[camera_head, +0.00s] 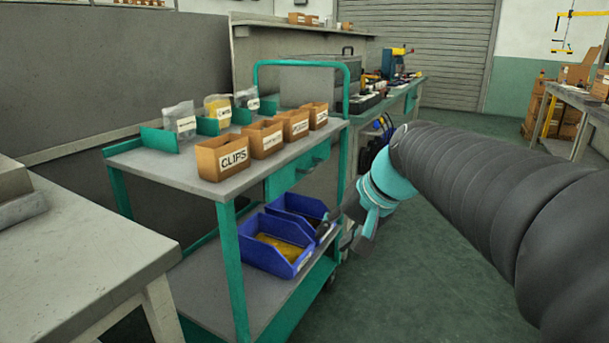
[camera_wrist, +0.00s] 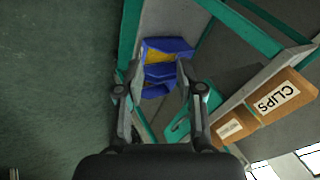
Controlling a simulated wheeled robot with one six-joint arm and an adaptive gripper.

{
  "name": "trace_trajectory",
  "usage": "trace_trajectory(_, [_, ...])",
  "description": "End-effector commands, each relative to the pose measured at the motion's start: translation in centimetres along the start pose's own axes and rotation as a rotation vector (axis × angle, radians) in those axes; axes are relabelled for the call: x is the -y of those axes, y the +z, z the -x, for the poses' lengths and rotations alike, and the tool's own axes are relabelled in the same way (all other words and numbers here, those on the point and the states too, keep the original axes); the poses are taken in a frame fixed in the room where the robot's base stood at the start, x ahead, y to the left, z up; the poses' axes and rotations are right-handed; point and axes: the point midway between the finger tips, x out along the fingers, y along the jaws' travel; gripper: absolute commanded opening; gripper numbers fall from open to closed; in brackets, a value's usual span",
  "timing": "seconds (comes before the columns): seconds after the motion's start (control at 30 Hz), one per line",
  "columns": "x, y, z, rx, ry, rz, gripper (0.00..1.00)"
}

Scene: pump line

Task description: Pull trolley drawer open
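The trolley (camera_head: 150,168) has a teal frame and grey shelves. Its teal drawer (camera_head: 290,175) hangs under the top shelf and looks shut, its front facing the aisle. A teal part with a slot-like opening (camera_wrist: 181,125), probably the drawer front or handle, shows beside the right finger in the wrist view. My gripper (camera_head: 347,228) is to the right of the drawer and lower, pointing towards the trolley's side. In the wrist view my gripper (camera_wrist: 157,75) has its fingers spread with nothing held between them. I cannot tell any contact with the drawer.
Blue bins (camera_head: 270,262) stand on the lower shelf, below the drawer. A grey table (camera_head: 80,255) is at left and a workbench (camera_head: 410,88) behind. The green floor (camera_head: 440,270) at right is clear.

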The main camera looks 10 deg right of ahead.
Motion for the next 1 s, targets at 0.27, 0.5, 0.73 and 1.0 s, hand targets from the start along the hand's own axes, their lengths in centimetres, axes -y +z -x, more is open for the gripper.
trace_trajectory(0.27, [0.9,-11.6,-3.4,0.023,-0.259,-0.188,0.37])
trace_trajectory(0.5, [-0.9,-21.4,-5.4,0.016,-0.502,-0.302,0.37])
trace_trajectory(0.73, [-4.0,-28.2,-6.3,-0.005,-0.7,-0.36,0.37])
trace_trajectory(1.0, [-5.5,-30.8,-6.4,-0.018,-0.791,-0.374,0.37])
